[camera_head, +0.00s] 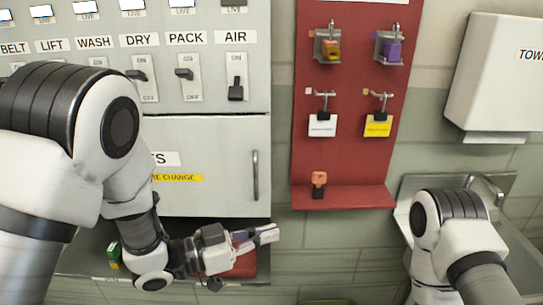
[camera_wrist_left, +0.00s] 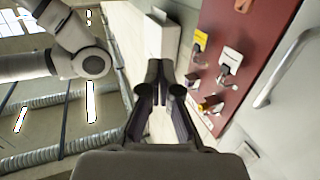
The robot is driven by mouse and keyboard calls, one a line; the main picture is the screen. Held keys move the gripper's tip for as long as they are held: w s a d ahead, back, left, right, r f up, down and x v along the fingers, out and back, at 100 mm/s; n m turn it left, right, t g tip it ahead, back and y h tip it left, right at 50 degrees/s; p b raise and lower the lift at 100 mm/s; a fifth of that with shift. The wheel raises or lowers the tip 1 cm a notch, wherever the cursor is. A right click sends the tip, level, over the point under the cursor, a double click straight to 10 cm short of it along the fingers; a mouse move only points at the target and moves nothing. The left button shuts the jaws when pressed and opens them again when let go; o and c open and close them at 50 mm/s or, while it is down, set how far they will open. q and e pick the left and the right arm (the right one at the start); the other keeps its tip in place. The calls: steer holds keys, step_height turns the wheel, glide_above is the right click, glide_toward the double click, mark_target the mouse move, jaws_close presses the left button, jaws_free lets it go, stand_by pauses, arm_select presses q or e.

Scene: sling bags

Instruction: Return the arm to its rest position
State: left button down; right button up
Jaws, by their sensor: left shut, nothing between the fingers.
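My left arm comes in from the left in the head view, bent down at the elbow. Its gripper (camera_head: 268,235) points right, below the grey cabinet door and left of the red board. The fingers are shut and empty. In the left wrist view the two dark fingers (camera_wrist_left: 158,85) lie close together with nothing between them. My right arm shows at the lower right of the head view, in front of the sink. Its gripper is out of view.
A switch panel (camera_head: 205,110) stands behind my left arm; the AIR lever (camera_head: 235,92) is down. The red board (camera_head: 345,90) holds padlocks and tags, with an orange padlock (camera_head: 319,180) on its ledge. A towel dispenser (camera_head: 485,80) and sink (camera_head: 526,225) are right. A red item (camera_head: 243,266) lies below my gripper.

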arm_select(q)
steer(key=s+a+f+n+y, duration=0.2)
steer(key=a+f+n+y, duration=0.15)
steer(key=f, duration=0.55)
steer(key=s+a+f+n+y, duration=0.3)
steer(key=a+f, duration=0.1)
steer(key=f, duration=0.6)
steer(key=s+a+f+n+y, duration=0.2)
steer(key=a+f+n+y, duration=0.15)
steer(key=f, duration=0.55)
steer(key=s+a+f+n+g+y, duration=0.1)
steer(key=s+a+f+g+y, duration=0.2)
steer(key=s+a, duration=0.3)
steer(key=s+a+f+n+g+y, duration=0.2)
steer(key=s+a+f+g+y, duration=0.1)
steer(key=s, duration=0.8)
steer(key=a+f+g, duration=0.1)
steer(key=a+f, duration=0.1)
steer(key=a, duration=0.1)
steer(key=shift+s+f+n, duration=0.15)
steer(key=shift+s+n, duration=0.05)
steer(key=shift+n, duration=0.1)
